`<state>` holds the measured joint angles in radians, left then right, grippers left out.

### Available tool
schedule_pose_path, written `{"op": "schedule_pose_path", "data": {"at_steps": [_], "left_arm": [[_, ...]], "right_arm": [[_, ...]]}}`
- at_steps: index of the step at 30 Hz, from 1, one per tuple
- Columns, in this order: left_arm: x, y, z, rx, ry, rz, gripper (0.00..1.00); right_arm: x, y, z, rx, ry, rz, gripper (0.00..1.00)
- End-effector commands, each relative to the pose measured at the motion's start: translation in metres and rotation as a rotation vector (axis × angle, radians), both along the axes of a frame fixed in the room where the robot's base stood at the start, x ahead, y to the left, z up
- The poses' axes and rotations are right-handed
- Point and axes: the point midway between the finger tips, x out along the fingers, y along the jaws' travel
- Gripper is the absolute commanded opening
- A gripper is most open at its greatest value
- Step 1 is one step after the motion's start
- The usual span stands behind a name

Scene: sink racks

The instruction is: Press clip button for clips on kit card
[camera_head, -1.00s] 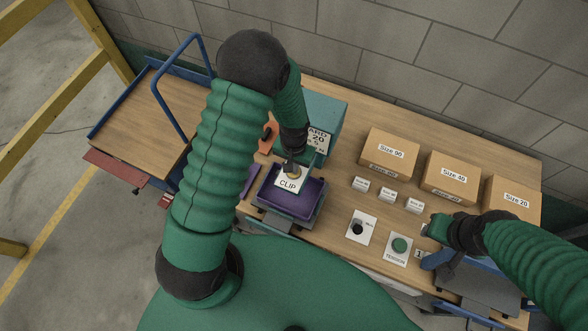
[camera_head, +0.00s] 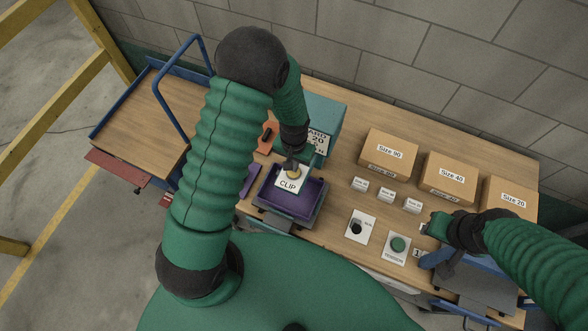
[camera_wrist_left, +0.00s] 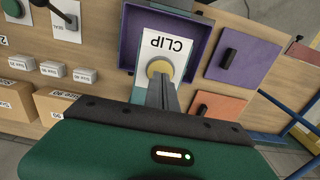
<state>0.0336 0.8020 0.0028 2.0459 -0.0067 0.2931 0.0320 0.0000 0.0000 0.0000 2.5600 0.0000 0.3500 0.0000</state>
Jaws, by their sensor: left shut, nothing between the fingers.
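The yellow clip button (camera_wrist_left: 159,67) sits on a white plate marked CLIP (camera_wrist_left: 168,47); the plate also shows in the head view (camera_head: 289,186), over a purple tray (camera_head: 298,207). My left gripper (camera_wrist_left: 163,84) is shut and empty, its fingertips right at the button's near edge; I cannot tell whether they press it. In the head view my left gripper (camera_head: 291,163) partly hides the button. The kit card (camera_head: 318,140) is a white sheet on the teal box, partly hidden by my arm; "20" is readable. My right gripper (camera_head: 432,228) is at the right; its jaws are unclear.
Cardboard boxes (camera_head: 388,155) marked by size stand along the back, with small white label blocks (camera_head: 386,195) before them. A black knob (camera_head: 357,228) and a green TENSION button (camera_head: 398,244) lie at the front.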

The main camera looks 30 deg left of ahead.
Motion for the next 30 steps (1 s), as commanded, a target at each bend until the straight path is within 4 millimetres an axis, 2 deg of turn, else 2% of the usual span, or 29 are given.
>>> {"op": "schedule_pose_path", "data": {"at_steps": [30], "left_arm": [[0.0, 0.0, -0.02, 0.0, 0.001, 0.0, 0.0]], "right_arm": [[0.0, 0.0, -0.014, 0.0, 0.0, 0.0, 0.36]]}}
